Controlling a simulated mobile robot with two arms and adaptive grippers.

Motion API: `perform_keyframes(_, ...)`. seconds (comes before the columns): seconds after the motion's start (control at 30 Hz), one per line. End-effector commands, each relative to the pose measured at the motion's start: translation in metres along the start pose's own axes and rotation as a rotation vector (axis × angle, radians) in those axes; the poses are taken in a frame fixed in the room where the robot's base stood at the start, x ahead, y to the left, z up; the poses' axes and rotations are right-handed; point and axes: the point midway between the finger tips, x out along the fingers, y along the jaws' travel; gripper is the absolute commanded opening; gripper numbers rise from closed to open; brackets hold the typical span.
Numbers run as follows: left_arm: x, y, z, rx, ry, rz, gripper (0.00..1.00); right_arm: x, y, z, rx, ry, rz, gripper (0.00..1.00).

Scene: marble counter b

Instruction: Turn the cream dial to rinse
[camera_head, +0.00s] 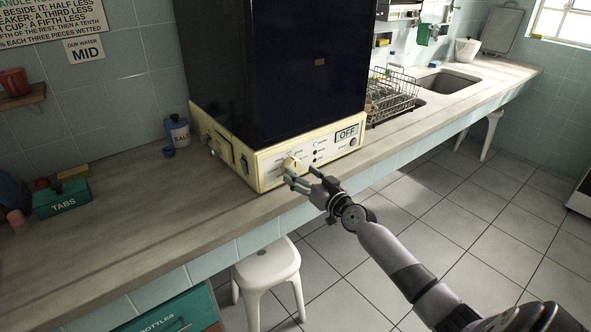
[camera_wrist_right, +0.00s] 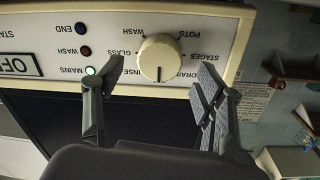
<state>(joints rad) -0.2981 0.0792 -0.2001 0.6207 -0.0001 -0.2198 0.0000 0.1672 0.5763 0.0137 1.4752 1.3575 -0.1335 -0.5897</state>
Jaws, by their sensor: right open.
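The cream dial (camera_head: 292,163) sits on the front panel of the cream machine (camera_head: 262,176) on the counter. In the right wrist view, which is upside down, the round dial (camera_wrist_right: 159,58) has a dark pointer line toward the picture's bottom. My right gripper (camera_head: 299,177) is open in front of the panel. In the wrist view its fingers (camera_wrist_right: 160,75) stand either side of the dial, with visible gaps. My left gripper is out of view.
An OFF sign (camera_head: 347,133) and small indicator lights sit right of the dial; the MAINS light (camera_wrist_right: 90,71) glows. A salt container (camera_head: 177,132) and a green TABS box (camera_head: 61,197) stand left. A dish rack (camera_head: 391,95) stands behind right. The front counter is clear.

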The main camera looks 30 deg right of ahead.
Motion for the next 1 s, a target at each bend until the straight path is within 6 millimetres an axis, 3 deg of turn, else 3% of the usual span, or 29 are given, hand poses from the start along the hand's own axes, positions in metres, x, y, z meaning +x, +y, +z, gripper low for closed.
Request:
perform_keyframes(0.1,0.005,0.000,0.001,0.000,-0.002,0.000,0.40,0.018,0.000,0.000,0.001,0.003,0.001,0.64)
perform_keyframes(0.3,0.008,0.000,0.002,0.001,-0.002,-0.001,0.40,0.034,0.000,0.000,0.000,0.001,0.000,0.64)
perform_keyframes(0.67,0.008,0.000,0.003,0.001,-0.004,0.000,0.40,0.037,0.000,0.000,0.000,0.000,0.000,0.63)
perform_keyframes(1.0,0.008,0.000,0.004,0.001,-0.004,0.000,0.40,0.037,0.000,0.000,0.000,0.000,0.000,0.41)
